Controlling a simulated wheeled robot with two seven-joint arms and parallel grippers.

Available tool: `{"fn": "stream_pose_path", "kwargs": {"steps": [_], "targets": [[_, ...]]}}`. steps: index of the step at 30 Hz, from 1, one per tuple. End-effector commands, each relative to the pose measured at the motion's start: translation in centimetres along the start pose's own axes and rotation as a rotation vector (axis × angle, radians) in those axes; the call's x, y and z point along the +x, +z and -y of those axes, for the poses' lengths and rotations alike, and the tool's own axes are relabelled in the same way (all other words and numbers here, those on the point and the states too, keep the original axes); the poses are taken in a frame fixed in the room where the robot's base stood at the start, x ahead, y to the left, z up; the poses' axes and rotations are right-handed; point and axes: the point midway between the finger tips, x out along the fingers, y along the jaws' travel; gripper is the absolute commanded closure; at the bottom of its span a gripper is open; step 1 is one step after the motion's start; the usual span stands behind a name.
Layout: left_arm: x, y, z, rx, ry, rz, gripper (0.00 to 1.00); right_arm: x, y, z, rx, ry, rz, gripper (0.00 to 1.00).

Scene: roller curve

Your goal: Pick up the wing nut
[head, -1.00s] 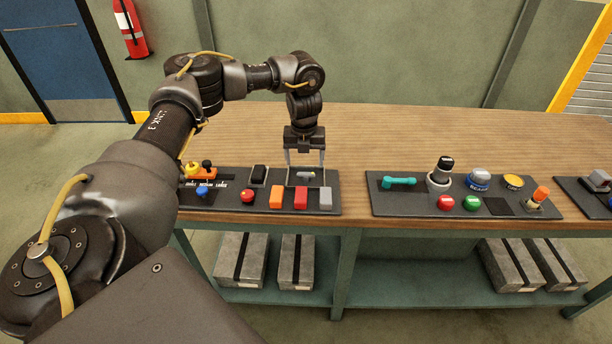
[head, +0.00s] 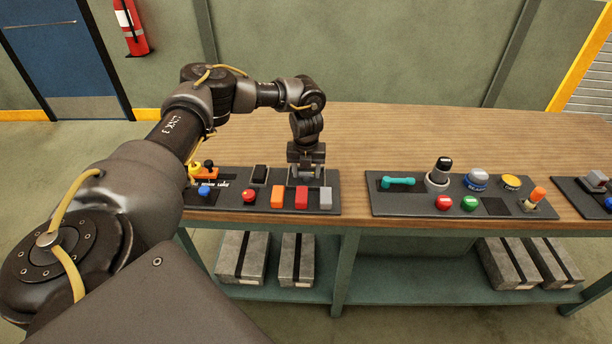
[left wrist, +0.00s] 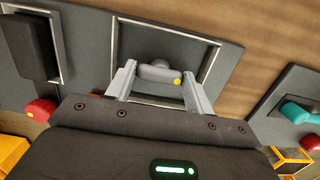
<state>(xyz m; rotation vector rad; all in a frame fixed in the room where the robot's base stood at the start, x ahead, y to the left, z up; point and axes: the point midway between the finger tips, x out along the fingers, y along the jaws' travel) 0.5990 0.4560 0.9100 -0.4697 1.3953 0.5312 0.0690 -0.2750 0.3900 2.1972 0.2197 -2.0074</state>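The wing nut (left wrist: 157,73) shows in the left wrist view as a small grey winged piece with a yellow dot at one end. It sits in a square framed recess of a dark panel (left wrist: 222,62). My left gripper (left wrist: 158,84) is open, with one finger on each side of the wing nut and a small gap showing at each side. In the head view my left gripper (head: 306,178) points down over the left panel (head: 333,184), and it mostly hides the wing nut there. My right gripper is in neither view.
A second panel with a teal handle (head: 398,182) lies to the right. The wooden table (head: 420,135) behind is clear.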

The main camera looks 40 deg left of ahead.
Motion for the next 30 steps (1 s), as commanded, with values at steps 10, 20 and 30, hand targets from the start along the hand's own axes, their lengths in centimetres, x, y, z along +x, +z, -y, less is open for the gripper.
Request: {"fn": "stream_pose_path", "kwargs": {"steps": [10, 20, 30], "targets": [[-0.1, 0.0, 0.0, 0.0, -0.001, 0.0, 0.7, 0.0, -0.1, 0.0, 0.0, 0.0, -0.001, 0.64], [-3.3, 0.4, 0.1, 0.0, -0.005, 0.002, 0.7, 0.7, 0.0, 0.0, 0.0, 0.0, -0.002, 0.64], [-10.7, -5.4, 0.7, 0.009, -0.002, 0.004, 0.7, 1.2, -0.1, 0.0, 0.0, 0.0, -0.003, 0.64]]}}
